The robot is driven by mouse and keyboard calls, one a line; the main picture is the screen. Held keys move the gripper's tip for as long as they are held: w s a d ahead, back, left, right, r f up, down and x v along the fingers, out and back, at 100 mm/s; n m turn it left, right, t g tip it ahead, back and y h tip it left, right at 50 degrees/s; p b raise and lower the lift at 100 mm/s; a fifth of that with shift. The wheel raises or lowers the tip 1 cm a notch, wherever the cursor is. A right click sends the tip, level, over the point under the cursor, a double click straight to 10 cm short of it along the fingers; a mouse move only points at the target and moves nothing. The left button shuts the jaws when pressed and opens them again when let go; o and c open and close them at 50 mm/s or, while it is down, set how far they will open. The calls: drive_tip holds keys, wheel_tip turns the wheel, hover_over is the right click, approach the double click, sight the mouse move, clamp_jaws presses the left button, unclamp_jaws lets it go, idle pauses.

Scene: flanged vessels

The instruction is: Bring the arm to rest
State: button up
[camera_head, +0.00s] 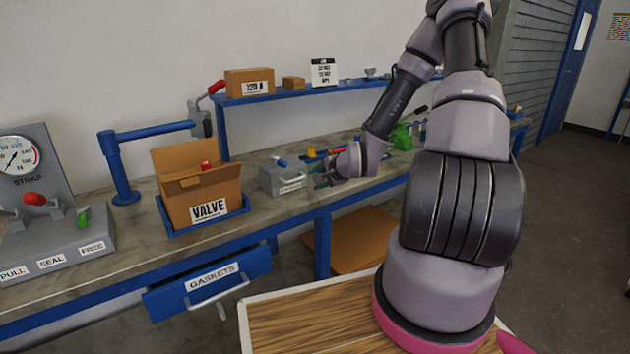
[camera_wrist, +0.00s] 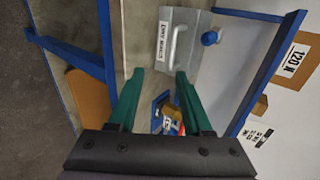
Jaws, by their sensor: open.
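My gripper (camera_head: 322,178) is out over the workbench, at the end of my bent arm, just right of a grey metal box (camera_head: 284,180). In the wrist view its two green fingers (camera_wrist: 159,77) are spread apart with nothing held between them. The grey box (camera_wrist: 190,58) lies beyond the fingertips, with a handle, a label and a blue knob. Past the fingers on their right side, a blue tray (camera_wrist: 158,114) with small yellow and red items is partly hidden by a finger.
An open cardboard VALVE box (camera_head: 192,185) stands on the bench left of the grey box. A blue shelf (camera_head: 290,92) with cartons runs behind. The GASKETS drawer (camera_head: 180,302) sticks out below the bench (camera_head: 130,245). A gauge stand (camera_head: 55,240) is at far left.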

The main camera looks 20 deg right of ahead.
drive_tip(key=s+d+r+n+g+h, duration=0.15)
drive_tip(key=s+r+n, duration=0.25)
drive_tip(key=r, duration=0.6)
drive_tip(key=s+d+r+n+g+h, duration=0.1)
drive_tip(key=s+r+n+g+h, duration=0.2)
drive_tip(key=r, duration=0.7)
drive_tip(key=s+a+r+n+y, duration=0.1)
drive_tip(key=s+a+r, duration=0.1)
drive_tip(key=s+r, duration=0.5)
drive_tip(key=s+a+r+n+t+y, duration=0.1)
drive_tip(key=s+a+r+n+y, duration=0.1)
drive_tip(key=s+r, duration=0.5)
drive_tip(key=s, duration=0.6)
drive_tip(key=shift+s+a+r, duration=0.35)
drive_tip(key=shift+r, duration=0.05)
